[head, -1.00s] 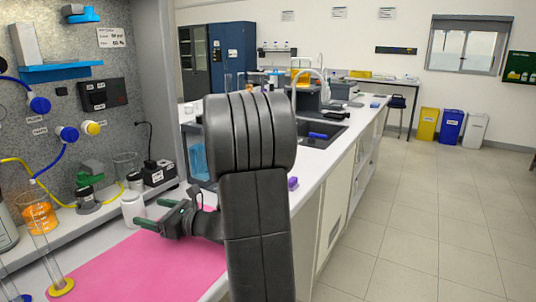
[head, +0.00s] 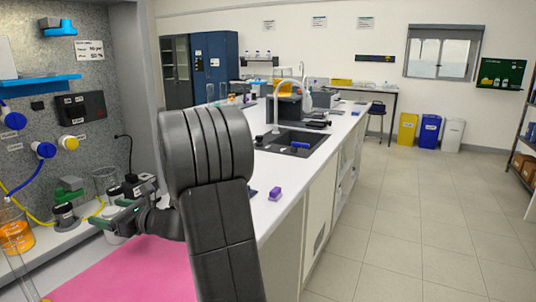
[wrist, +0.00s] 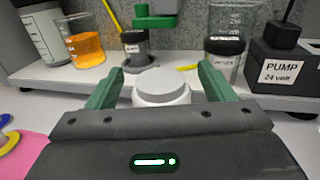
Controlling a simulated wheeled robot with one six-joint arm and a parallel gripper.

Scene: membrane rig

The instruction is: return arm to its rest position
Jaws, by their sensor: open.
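My gripper (head: 118,219) has green fingers and shows left of my dark arm in the head view, above the back of the pink mat (head: 120,268). In the wrist view my gripper (wrist: 162,82) is open, with its two green fingers well apart. A white lidded jar (wrist: 162,87) shows between the fingers in that view; I cannot tell how far beyond the fingertips it stands. In the head view the jar is partly hidden behind my gripper. My arm hides part of the bench behind it.
A purple block (head: 275,194) lies on the bench right of my arm. The floor (head: 400,230) to the right is clear.

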